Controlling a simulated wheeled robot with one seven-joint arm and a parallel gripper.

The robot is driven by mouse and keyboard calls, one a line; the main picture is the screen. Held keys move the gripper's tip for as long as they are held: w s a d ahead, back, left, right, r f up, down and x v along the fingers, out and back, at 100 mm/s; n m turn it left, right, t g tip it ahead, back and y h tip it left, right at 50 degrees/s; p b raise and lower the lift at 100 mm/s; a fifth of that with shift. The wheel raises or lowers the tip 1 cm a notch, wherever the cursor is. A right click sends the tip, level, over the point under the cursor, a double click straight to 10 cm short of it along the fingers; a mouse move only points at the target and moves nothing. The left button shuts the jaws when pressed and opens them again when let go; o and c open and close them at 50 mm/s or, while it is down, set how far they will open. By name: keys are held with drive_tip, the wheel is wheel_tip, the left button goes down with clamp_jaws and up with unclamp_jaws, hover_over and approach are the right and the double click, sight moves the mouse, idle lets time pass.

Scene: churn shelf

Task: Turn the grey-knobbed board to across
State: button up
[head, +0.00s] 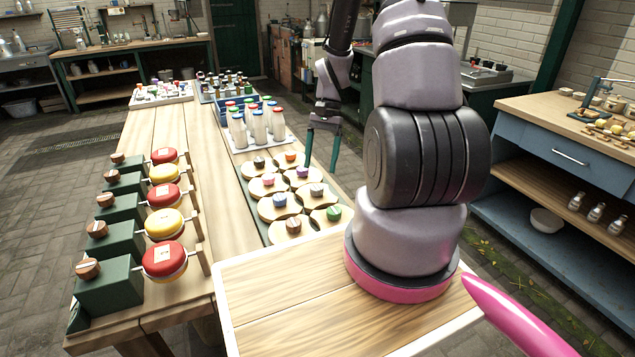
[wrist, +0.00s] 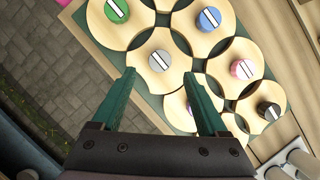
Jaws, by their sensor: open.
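The grey-knobbed board (head: 322,200) is a pale round wooden disc with a grey knob (head: 317,190), lying on the dark green panel among similar discs. In the wrist view the grey-knobbed board (wrist: 142,66) is near the centre, and its knob (wrist: 159,63) carries a white stripe set at a slant. My gripper (head: 320,168) is open and empty, pointing down over the discs. In the wrist view its fingertips (wrist: 160,74) appear on either side of the knob, slightly nearer than it. Contact and height above the knob cannot be told.
Neighbouring discs have green (wrist: 117,10), blue (wrist: 208,18), pink (wrist: 242,69) and black (wrist: 268,111) knobs, with edges close together. White bottles (head: 258,125) stand behind the panel. Bare tabletop lies between.

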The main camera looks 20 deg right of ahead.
sight(317, 187)
drive_tip(key=x, duration=0.6)
drive_tip(key=shift+f, duration=0.1)
clamp_jaws()
